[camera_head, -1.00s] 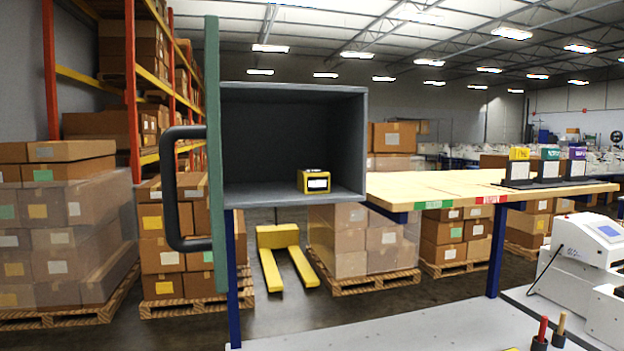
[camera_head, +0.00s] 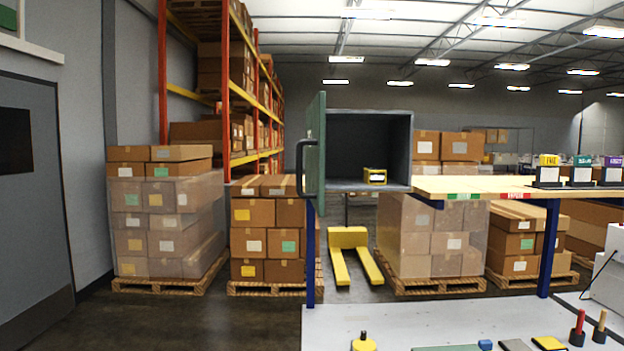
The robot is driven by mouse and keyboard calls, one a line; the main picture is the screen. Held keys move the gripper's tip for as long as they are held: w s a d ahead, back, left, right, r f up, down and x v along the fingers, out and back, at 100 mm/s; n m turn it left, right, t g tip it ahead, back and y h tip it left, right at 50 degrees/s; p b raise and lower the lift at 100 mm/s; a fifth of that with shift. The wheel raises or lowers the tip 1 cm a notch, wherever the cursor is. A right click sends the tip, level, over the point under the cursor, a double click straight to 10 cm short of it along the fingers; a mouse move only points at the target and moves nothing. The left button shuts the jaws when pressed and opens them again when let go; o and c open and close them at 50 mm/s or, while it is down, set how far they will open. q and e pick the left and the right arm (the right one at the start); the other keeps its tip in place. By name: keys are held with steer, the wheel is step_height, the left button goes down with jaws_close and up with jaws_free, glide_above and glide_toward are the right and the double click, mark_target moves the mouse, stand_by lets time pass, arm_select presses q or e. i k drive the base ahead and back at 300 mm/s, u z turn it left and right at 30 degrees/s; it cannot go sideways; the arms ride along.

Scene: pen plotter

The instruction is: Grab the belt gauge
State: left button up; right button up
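A small yellow box-shaped device with a pale label (camera_head: 375,176), which looks like the belt gauge, sits on the floor of an open grey cabinet (camera_head: 362,113). It is toward the right side of the cabinet's inside. The cabinet's green door (camera_head: 316,145) stands swung open at the left, with a dark handle (camera_head: 302,168) on its outer side. Neither of my grippers is in view.
A wooden shelf (camera_head: 450,186) extends right from the cabinet, carrying yellow, teal and purple items on dark stands. Below is a pale bench (camera_head: 390,325) with small tools. A yellow pallet jack (camera_head: 348,238) and boxed pallets (camera_head: 170,225) stand behind. Open floor lies at left.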

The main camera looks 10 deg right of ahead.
mark_target(372, 177)
steer(key=z, duration=1.25)
steer(key=i, duration=1)
steer(key=z, duration=0.4)
